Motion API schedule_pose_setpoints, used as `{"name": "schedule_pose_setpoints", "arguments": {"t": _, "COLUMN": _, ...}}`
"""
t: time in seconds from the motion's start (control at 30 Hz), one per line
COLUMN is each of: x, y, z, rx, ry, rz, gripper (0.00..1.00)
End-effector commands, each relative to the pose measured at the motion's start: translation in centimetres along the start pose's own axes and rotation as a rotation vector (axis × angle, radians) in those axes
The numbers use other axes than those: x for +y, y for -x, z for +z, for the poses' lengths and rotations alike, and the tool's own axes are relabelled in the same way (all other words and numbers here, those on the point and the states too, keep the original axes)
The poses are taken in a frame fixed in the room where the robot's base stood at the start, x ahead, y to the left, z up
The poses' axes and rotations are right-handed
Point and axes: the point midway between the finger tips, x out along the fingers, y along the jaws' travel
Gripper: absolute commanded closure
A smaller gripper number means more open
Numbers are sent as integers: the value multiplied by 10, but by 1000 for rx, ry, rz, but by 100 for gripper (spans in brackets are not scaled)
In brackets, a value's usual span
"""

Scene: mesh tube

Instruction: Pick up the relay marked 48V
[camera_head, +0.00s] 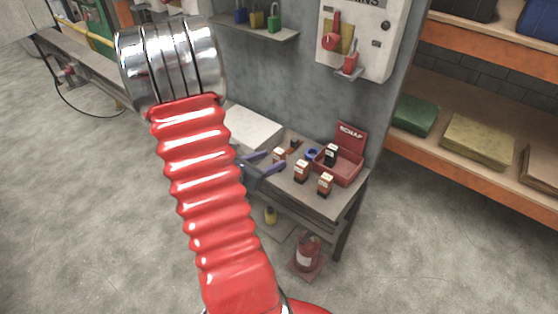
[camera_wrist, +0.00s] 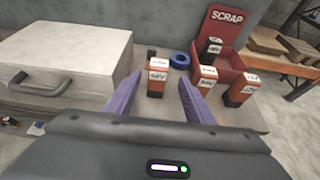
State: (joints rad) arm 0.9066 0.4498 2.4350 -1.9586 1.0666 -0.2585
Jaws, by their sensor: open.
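Three orange-brown relays with white labels stand on the bench. One relay (camera_wrist: 157,83) stands upright ahead of and between my fingertips; it also shows in the head view (camera_head: 279,156). A second relay (camera_wrist: 207,78) stands just right of my right finger, also in the head view (camera_head: 301,174). A third relay (camera_wrist: 240,92) is farther right, also in the head view (camera_head: 325,186). Label print is too small to read surely, so I cannot tell which is 48V. My gripper (camera_wrist: 159,80) is open and empty, with purple fingers; it also shows in the head view (camera_head: 275,160).
A red SCRAP bin (camera_wrist: 229,64) stands behind the relays and holds a dark relay (camera_wrist: 212,48). A blue ring (camera_wrist: 180,58) lies near the bin. A large pale case (camera_wrist: 68,55) fills the bench's left side. The bench's right edge is close to the third relay.

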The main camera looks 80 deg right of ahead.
Motion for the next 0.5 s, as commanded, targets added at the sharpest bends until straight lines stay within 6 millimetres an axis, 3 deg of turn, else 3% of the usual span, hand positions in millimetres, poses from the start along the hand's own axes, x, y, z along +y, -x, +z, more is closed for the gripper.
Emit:
{"name": "schedule_pose_setpoints", "arguments": {"t": 0.13, "x": 0, "y": -11, "z": 0, "rx": 0, "ry": -1, "rz": -1, "gripper": 52}}
{"name": "schedule_pose_setpoints", "arguments": {"t": 0.5, "x": 0, "y": -13, "z": 0, "rx": 0, "ry": -1, "rz": -1, "gripper": 52}}
